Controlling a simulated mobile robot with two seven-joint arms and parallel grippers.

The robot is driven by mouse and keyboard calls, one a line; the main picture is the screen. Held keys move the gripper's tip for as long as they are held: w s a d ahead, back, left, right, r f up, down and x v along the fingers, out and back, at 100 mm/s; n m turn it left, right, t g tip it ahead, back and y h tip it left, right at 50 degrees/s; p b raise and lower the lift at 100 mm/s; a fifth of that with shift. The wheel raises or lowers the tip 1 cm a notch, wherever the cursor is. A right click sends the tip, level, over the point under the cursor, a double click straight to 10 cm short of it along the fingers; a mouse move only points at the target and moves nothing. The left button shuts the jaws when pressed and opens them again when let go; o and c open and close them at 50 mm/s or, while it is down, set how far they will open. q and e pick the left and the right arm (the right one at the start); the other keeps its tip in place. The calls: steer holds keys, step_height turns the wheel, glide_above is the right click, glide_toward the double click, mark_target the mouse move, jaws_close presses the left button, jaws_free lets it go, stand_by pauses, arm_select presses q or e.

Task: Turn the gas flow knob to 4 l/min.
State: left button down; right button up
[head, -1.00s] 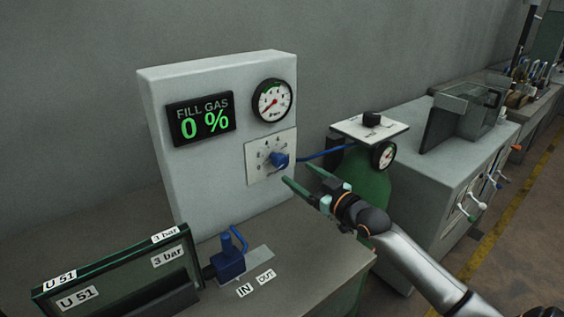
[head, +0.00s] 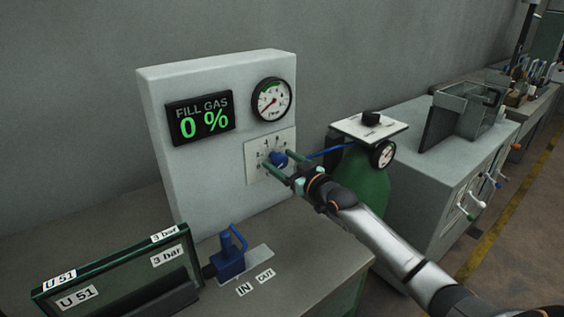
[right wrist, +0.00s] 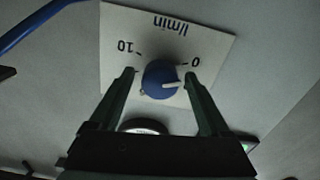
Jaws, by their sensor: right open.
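The blue gas flow knob (head: 279,158) sits on a white scale plate (head: 256,171) on the front of the grey box. My right gripper (head: 277,161) is open at the plate, one finger on each side of the knob. In the right wrist view the knob (right wrist: 158,76) lies between the two spread fingertips, with a gap beside it. Its white pointer faces right, towards the side marked 0. The plate (right wrist: 205,42) shows "l/min", 10 and 0 upside down; the fingers hide other marks. My left gripper is not in view.
The grey box (head: 215,210) carries a FILL GAS display (head: 201,118) reading 0 % and a round gauge (head: 271,100). A blue valve (head: 228,256) stands on the bench in front. A green gas cylinder (head: 368,180) with a blue hose is to the right.

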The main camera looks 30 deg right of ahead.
jaws_close()
stand_by(0.5)
steer(key=m+p, duration=0.1)
steer(key=m, duration=0.7)
steer(key=shift+p, duration=0.3)
steer(key=m, duration=0.5)
steer(key=shift+d, duration=0.1)
steer(key=m+p, duration=0.1)
steer(key=m, duration=0.3)
steer(key=shift+f+m, duration=0.1)
steer(key=shift+m, duration=0.2)
